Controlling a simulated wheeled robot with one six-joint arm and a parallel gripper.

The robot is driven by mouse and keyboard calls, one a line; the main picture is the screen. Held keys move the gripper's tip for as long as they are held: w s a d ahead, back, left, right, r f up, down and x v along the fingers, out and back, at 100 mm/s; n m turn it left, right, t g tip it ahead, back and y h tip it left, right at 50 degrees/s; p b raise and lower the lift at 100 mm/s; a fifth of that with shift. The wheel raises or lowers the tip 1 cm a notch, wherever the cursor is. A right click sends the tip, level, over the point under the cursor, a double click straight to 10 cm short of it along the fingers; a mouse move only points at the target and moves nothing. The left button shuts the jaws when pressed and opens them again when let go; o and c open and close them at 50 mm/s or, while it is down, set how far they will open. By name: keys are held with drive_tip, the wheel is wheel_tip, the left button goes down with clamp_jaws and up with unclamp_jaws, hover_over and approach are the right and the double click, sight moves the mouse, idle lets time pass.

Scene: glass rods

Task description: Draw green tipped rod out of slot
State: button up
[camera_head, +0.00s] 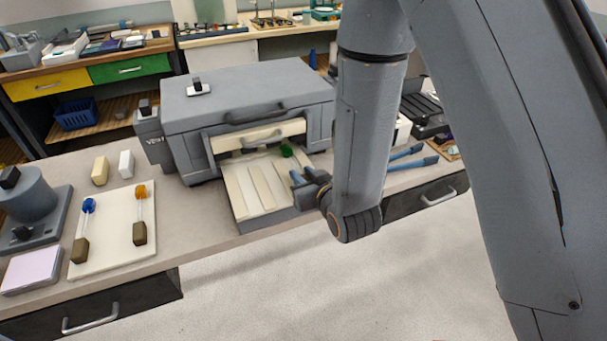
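The green tip (286,150) of a rod shows at the back right of the pale slotted tray (238,195) that juts from the grey machine (245,100). The rest of that rod is hard to make out. My gripper (299,179) is at the tray's right edge, in front of and slightly right of the green tip, and apart from it in the picture. Its fingers are small and partly hidden by my wrist, so I cannot tell how far apart they are. Nothing is visibly held.
Two rods with blue (88,205) and orange (140,191) tips and dark blocks lie on a white board (112,245) at left. Blue-handled tools (412,158) lie right of my arm. The machine's raised front flap (262,135) overhangs the tray's back.

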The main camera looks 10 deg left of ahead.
drive_tip(key=shift+s+d+f, duration=0.1)
drive_tip(key=shift+s+f, duration=0.15)
drive_tip(key=shift+c, duration=0.2)
drive_tip(key=shift+s+d, duration=0.1)
drive_tip(key=shift+s, duration=0.05)
drive_tip(key=shift+o, duration=0.3)
drive_tip(key=p+v, duration=0.1)
drive_tip(key=v, duration=0.1)
drive_tip(key=p+v, duration=0.1)
drive_tip(key=v, duration=0.2)
drive_tip(key=shift+r, duration=0.4)
drive_tip(key=p+v, duration=0.1)
drive_tip(key=p, duration=0.1)
drive_tip(key=shift+s+d+r+p, duration=0.25)
drive_tip(key=shift+s+p, duration=0.05)
drive_tip(key=shift+p, duration=0.1)
